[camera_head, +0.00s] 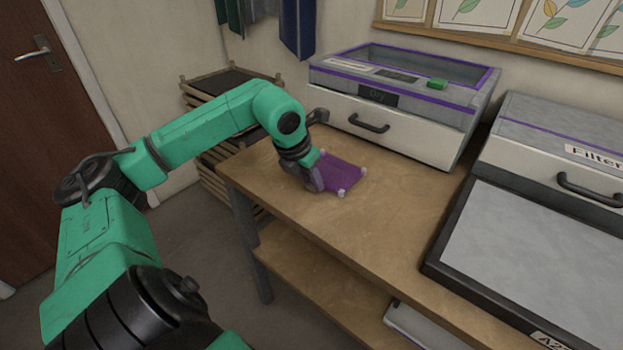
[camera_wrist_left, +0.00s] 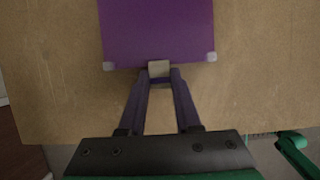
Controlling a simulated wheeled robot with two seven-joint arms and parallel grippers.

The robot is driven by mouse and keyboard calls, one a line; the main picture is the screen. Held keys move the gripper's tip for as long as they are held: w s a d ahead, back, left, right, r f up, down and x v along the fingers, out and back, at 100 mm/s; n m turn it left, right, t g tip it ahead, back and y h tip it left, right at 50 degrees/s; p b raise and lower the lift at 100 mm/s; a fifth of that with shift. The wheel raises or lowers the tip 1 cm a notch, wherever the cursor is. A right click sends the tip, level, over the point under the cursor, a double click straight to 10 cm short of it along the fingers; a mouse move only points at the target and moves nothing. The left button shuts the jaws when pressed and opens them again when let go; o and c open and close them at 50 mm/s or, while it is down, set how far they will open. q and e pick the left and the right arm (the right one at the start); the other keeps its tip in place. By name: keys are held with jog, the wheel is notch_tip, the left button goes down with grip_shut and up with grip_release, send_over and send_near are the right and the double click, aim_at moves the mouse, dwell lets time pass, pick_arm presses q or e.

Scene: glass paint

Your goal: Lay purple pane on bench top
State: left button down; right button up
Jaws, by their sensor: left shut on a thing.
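The purple pane (camera_head: 341,174) is flat and roughly square, with small pale corner pieces. It lies level at or just above the wooden bench top (camera_head: 390,215), near its left end; I cannot tell whether it touches. My left gripper (camera_head: 317,178) is shut on the pane's near edge. In the left wrist view the purple pane (camera_wrist_left: 158,30) runs off the top of the picture, and the left gripper's fingertips (camera_wrist_left: 159,70) meet at a pale tab on its edge. Bare bench top (camera_wrist_left: 50,80) shows around it. My right gripper is not in view.
A grey cabinet (camera_head: 405,130) labelled "Dry" with a purple-edged lid and green button stands behind the pane. A "Filter" unit (camera_head: 560,160) and a dark-framed grey panel (camera_head: 530,255) are at right. A rack (camera_head: 215,90) stands at left. Bench in front of the pane is clear.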

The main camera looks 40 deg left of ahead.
pick_arm(q)
jog(key=shift+f, duration=0.1)
jog(key=c, duration=0.5)
grip_release()
jog(key=shift+s+a+r, duration=0.1)
jog(key=shift+r, duration=0.15)
jog(key=b+v, duration=0.2)
jog(key=v, duration=0.4)
jog(key=shift+b, duration=0.35)
jog(key=w+p+v, duration=0.1)
jog(key=p+v, duration=0.2)
jog(key=v, duration=0.2)
jog(key=w+r+p+v, duration=0.1)
jog(key=p+v, duration=0.2)
jog(key=v, duration=0.3)
jog(key=w+p+v, duration=0.1)
jog(key=p+v, duration=0.2)
jog(key=v, duration=0.2)
jog(key=shift+r, duration=0.35)
jog(key=shift+w, duration=0.1)
